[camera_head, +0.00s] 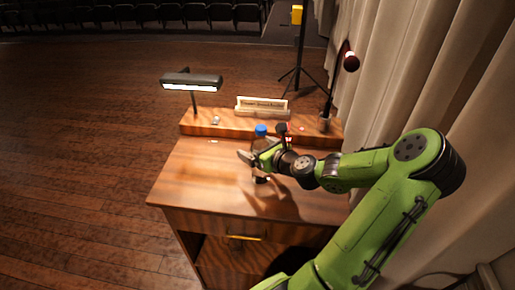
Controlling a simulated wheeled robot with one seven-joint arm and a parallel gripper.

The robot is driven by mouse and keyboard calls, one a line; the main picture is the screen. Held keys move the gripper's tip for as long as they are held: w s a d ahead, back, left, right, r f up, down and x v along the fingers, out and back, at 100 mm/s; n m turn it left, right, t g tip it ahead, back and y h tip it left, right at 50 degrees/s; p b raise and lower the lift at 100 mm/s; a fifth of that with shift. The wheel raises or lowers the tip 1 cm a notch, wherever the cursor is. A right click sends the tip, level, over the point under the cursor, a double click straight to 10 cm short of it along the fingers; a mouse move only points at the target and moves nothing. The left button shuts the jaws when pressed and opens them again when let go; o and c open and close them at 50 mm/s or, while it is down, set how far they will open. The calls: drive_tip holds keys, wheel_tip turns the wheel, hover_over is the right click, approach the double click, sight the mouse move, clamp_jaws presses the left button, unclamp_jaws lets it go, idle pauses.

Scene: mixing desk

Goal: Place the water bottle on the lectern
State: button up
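The water bottle (260,132) is clear with a blue cap and stands upright on the wooden lectern's flat top (195,180). My gripper (257,155) reaches in from the right at the bottle's middle. A finger shows at the bottle's left side, and the bottle appears to be between the fingers. I cannot tell whether the fingers touch it or are closed on it. The gripper hides part of the bottle's body; its lower end shows below the gripper.
A desk lamp (191,81) stands at the lectern's back left. A name plate (262,106) and a microphone (350,62) are on the raised back ledge. A small dark object with red (283,129) is behind my gripper. Curtains (400,70) hang at right. The lectern's left front is clear.

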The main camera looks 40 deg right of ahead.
drive_tip(key=shift+s+r, duration=0.15)
drive_tip(key=shift+r, duration=0.05)
drive_tip(key=p+v, duration=0.2)
drive_tip(key=v, duration=1)
drive_tip(key=w+a+f+n+g+y, duration=0.2)
drive_tip(key=a+n+g, duration=0.2)
drive_tip(key=a+n, duration=0.4)
drive_tip(key=w+a+f+n+g+y, duration=0.1)
drive_tip(key=a+f+n+g+y, duration=0.2)
drive_tip(key=a+n, duration=0.5)
drive_tip(key=s+a+r+n+h+b, duration=0.1)
drive_tip(key=s+a+r+n, duration=0.3)
drive_tip(key=n, duration=0.6)
drive_tip(key=s+a+r+n+g+h+b, duration=0.1)
drive_tip(key=s+a+r+n, duration=0.4)
drive_tip(key=n, duration=0.6)
drive_tip(key=shift+s+a+r+h+b, duration=0.25)
drive_tip(key=shift+s+a+h+b, duration=0.3)
drive_tip(key=shift+s+b, duration=0.3)
drive_tip(key=shift+d, duration=0.1)
